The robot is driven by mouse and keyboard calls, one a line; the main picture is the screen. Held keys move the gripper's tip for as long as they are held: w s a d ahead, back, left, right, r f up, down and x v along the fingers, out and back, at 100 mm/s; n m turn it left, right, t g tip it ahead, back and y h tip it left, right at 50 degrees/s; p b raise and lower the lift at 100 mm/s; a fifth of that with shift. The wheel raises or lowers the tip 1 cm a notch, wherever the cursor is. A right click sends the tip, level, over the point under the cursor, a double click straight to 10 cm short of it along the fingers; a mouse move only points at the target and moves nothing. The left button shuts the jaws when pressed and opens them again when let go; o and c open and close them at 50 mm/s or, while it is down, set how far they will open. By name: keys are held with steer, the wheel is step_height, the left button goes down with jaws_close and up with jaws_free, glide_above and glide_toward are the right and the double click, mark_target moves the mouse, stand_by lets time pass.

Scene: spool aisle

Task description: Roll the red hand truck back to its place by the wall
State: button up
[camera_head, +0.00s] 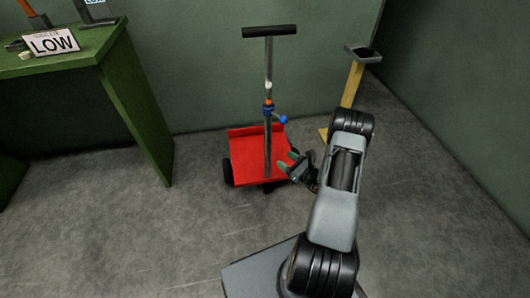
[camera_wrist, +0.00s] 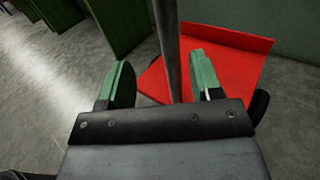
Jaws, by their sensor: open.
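The red hand truck (camera_head: 248,158) stands upright on the floor in front of the green back wall. It has a grey pole (camera_head: 268,90), a black crossbar handle (camera_head: 269,31), a blue knob (camera_head: 283,119) and dark wheels. My gripper (camera_head: 288,161) is low, just right of the pole, above the red plate's right side. Its green-tipped fingers are open and empty. In the wrist view the pole (camera_wrist: 167,45) shows between the two fingers (camera_wrist: 160,82), with the red plate (camera_wrist: 235,60) behind. I cannot tell whether the pole is between the fingertips or just beyond them.
A yellow post with a grey tray top (camera_head: 353,82) stands by the wall to the right, behind my arm. Grey floor (camera_head: 140,240) is clear at front left.

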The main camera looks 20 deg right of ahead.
steer(key=d+f+b+x, duration=0.1)
steer(key=b+x, duration=0.3)
steer(key=x, duration=0.9)
steer(key=shift+w+m+h, duration=0.35)
steer(key=shift+m+h, duration=0.05)
steer(key=shift+f, duration=0.15)
steer(key=shift+c, duration=0.4)
jaws_close()
